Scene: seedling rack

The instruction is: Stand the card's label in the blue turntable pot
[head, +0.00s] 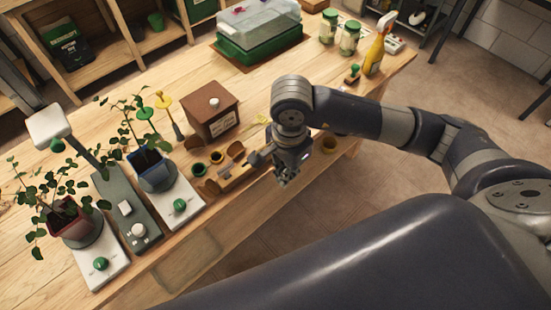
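The blue pot (157,172) holds a leafy plant and stands on a white turntable base (180,207) with a green knob. My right gripper (283,180) points down near the table's front edge, to the right of a small wooden holder (232,175). Its fingers are small and dark, so I cannot tell whether they are open or hold anything. My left gripper is out of view.
A red-brown pot (70,222) stands on another turntable at left, beside a grey control box (122,208). A wooden box (211,113) stands behind the holder. A green tray with a clear lid (258,35), jars (349,38) and a yellow spray bottle (376,50) are farther back.

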